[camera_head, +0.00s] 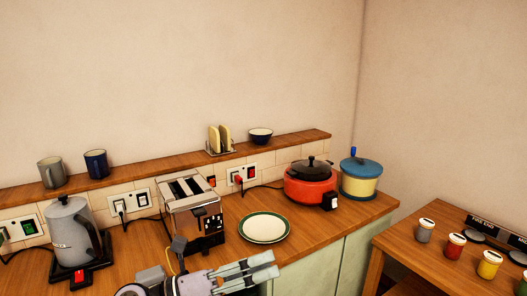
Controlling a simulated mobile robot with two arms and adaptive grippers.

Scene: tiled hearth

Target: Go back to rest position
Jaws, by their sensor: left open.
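My left gripper (268,271) is at the bottom middle of the head view, with its two fingers pointing right. It is open with nothing between the fingers. It is in front of the white plate with a dark green rim (264,228), near the counter's front edge. My right gripper is not in the view.
The wooden counter (130,262) holds a kettle (72,236), a toaster (190,208), a red cooker (310,188) and a blue-lidded pot (361,179). A shelf (135,180) behind bears mugs, a toast rack and a bowl. A lower table (400,262) with several jars stands right.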

